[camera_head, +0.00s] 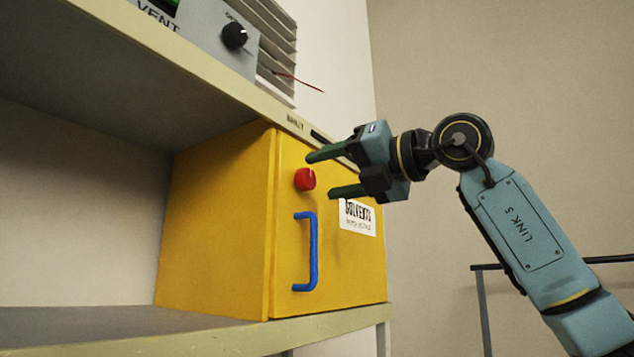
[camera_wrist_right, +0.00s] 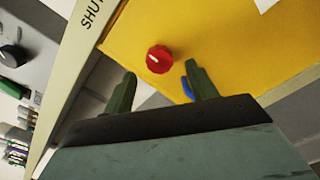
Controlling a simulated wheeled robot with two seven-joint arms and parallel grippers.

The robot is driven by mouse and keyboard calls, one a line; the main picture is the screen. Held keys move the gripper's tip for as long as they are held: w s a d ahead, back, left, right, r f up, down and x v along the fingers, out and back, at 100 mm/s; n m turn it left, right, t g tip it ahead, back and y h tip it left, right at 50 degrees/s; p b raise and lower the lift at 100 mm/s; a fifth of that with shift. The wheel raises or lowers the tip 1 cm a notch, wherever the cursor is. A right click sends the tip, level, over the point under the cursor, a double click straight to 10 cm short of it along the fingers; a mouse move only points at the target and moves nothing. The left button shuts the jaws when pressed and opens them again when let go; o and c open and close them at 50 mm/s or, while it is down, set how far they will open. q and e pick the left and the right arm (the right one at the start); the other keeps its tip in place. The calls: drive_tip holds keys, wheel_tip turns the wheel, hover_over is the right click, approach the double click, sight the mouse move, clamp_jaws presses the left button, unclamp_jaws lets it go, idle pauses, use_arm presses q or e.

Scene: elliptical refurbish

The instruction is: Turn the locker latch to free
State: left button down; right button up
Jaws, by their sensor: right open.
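The yellow locker (camera_head: 215,225) stands on a shelf, its door shut. Its latch is a red round knob (camera_head: 305,179) on the door with a pale mark; in the right wrist view the red knob (camera_wrist_right: 159,59) shows a white line. A blue handle (camera_head: 311,252) is below the knob; a bit of the blue handle (camera_wrist_right: 187,88) also shows in the wrist view. My right gripper (camera_head: 329,174) is open and empty, its green fingers pointing at the door just right of the knob, apart from it. In the wrist view the knob lies beyond and between the fingertips (camera_wrist_right: 160,78). My left gripper is out of view.
The upper shelf (camera_head: 140,70) runs above the locker, close over my right gripper, with a grey panel and black dial (camera_head: 234,36) on it. A white label (camera_head: 358,217) is on the door. A dark rail (camera_head: 520,264) stands at right. Left of the locker the lower shelf is bare.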

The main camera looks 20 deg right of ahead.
drive_tip(key=b+v, duration=0.1)
drive_tip(key=v, duration=0.9)
drive_tip(key=shift+w, duration=0.1)
